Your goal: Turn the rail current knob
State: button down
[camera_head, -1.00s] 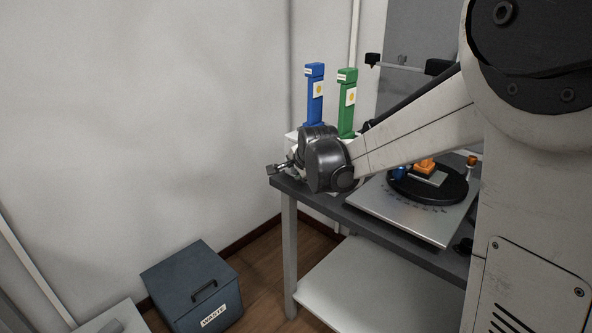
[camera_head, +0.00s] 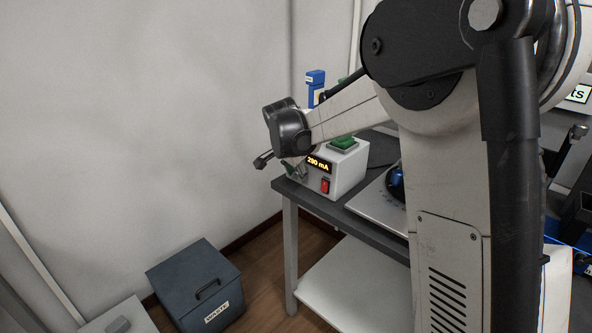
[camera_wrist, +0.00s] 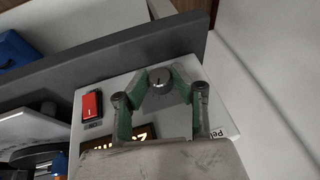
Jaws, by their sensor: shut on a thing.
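The rail current knob (camera_wrist: 160,80) is a small dark round knob with a pale mark, on the front of a white power supply box (camera_head: 349,178). In the wrist view my gripper (camera_wrist: 161,78) has its green fingers closed on both sides of the knob, shut on it. In the head view the gripper's fingers (camera_head: 293,171) reach the left part of the box front, and the knob is hidden there. The box's lit display (camera_head: 318,164) reads 290 mA. Its red switch (camera_head: 325,186) is below the display and also shows in the wrist view (camera_wrist: 92,106).
The box stands near the left end of a grey table (camera_head: 328,209). A green block (camera_head: 343,142) lies on the box, and a blue upright holder (camera_head: 316,82) stands behind. A blue-grey waste bin (camera_head: 194,283) is on the floor. The wall behind is bare.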

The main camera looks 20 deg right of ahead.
jog(key=shift+g+h, duration=0.3)
jog(key=shift+g, duration=0.2)
jog(key=c, duration=1.5)
grip_release()
jog(key=shift+o, duration=0.2)
jog(key=v, duration=1.2)
jog(key=shift+w, duration=0.1)
